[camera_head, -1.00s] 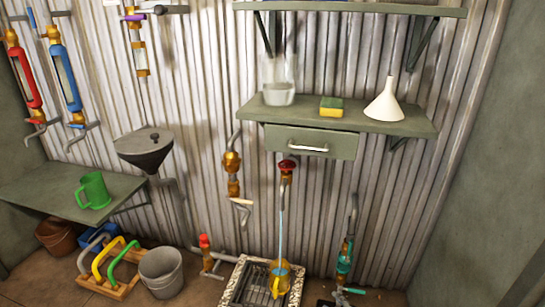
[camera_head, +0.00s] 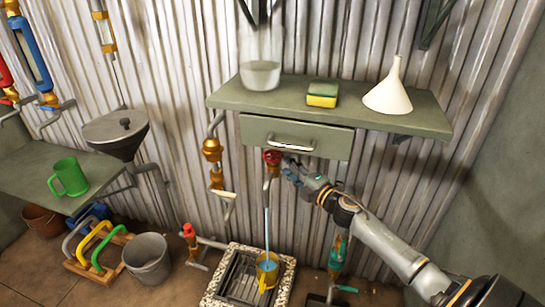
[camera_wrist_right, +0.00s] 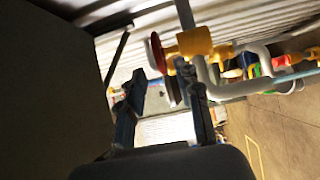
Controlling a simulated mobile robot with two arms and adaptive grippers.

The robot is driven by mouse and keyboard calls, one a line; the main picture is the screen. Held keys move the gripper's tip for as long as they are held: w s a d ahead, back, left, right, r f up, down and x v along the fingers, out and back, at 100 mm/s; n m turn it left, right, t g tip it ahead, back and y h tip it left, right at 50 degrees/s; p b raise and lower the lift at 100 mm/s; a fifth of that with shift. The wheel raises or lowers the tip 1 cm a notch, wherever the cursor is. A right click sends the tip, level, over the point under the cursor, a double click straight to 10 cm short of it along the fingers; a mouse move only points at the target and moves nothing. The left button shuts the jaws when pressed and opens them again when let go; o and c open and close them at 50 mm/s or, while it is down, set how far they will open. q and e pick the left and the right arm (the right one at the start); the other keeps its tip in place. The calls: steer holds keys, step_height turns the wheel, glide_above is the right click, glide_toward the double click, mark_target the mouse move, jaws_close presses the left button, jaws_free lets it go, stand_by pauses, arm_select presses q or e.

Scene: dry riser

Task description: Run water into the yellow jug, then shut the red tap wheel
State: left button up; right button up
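The red tap wheel (camera_head: 272,157) sits on a brass tap on the corrugated wall, just under the drawer. A stream of water (camera_head: 267,225) runs from its spout into the yellow jug (camera_head: 267,273), which stands on the drain grate below. Bluish water shows inside the jug; its exact level is hard to tell. My right gripper (camera_head: 289,168) is just right of the wheel. In the right wrist view, the fingers of my right gripper (camera_wrist_right: 163,100) are apart and empty, with the red wheel (camera_wrist_right: 158,53) beyond them. My left gripper is not in view.
A shelf (camera_head: 225,97) with a drawer (camera_head: 330,141) overhangs the tap, holding a glass vessel, a sponge and a white funnel (camera_head: 388,95). A brass valve (camera_head: 213,150) is left of the tap, a teal one (camera_head: 338,255) lower right. A grey bucket (camera_head: 147,258) stands left.

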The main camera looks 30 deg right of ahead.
mark_target(267, 152)
steer(key=w, duration=0.7)
steer(key=shift+a+b, duration=0.25)
steer(key=shift+b, duration=0.1)
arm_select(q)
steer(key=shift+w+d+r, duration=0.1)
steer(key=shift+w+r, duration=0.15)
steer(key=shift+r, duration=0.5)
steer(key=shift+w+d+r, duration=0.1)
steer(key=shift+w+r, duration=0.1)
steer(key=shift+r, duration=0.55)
arm_select(e)
steer(key=shift+w+a, duration=0.1)
steer(key=shift+w, duration=0.5)
steer(key=shift+c, duration=0.2)
jaws_close()
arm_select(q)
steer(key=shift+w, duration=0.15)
